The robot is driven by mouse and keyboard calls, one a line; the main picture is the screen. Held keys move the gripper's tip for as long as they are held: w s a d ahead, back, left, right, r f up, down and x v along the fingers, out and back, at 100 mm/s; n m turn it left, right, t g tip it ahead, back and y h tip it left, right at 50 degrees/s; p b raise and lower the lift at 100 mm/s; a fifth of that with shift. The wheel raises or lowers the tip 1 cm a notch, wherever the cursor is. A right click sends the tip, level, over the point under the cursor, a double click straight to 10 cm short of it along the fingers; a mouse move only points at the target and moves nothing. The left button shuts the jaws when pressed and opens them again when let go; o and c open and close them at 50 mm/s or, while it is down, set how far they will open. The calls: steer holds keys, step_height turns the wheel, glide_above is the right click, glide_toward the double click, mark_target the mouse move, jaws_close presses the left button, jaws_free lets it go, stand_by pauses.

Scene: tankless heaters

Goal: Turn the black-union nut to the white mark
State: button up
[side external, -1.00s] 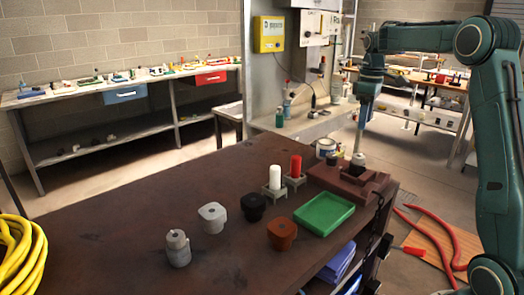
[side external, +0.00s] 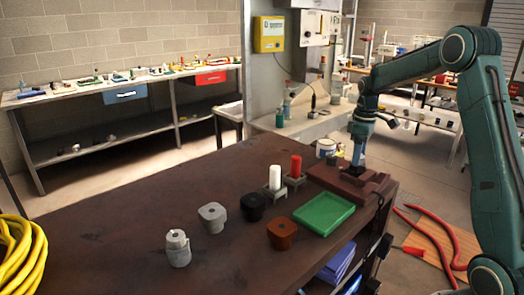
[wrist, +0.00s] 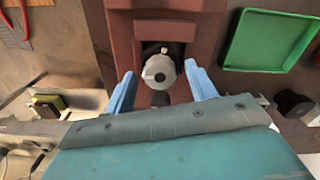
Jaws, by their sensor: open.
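The union in the brown fixture (wrist: 203,30) has a round grey top (wrist: 150,66) with black showing around it, in the wrist view. A small pale mark (wrist: 163,50) shows at its upper edge. My gripper (wrist: 159,74) is open, with one light-blue finger on each side of the grey top. A gap shows beside the left finger; the right finger looks close, and contact cannot be told. In the side view my gripper (side external: 357,166) is down at the fixture (side external: 325,176) and hides the union.
A green tray (side external: 323,214) lies beside the fixture. White (side external: 275,178) and red (side external: 296,167) cylinders stand in holders close by.

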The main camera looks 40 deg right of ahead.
steer(key=c, duration=1)
steer(key=shift+m, duration=0.3)
steer(key=m, duration=0.9)
steer(key=shift+r+m, duration=0.1)
steer(key=shift+m, duration=0.3)
steer(key=m, duration=0.4)
steer(key=shift+m, duration=0.3)
steer(key=m, duration=0.4)
steer(key=shift+m, duration=0.4)
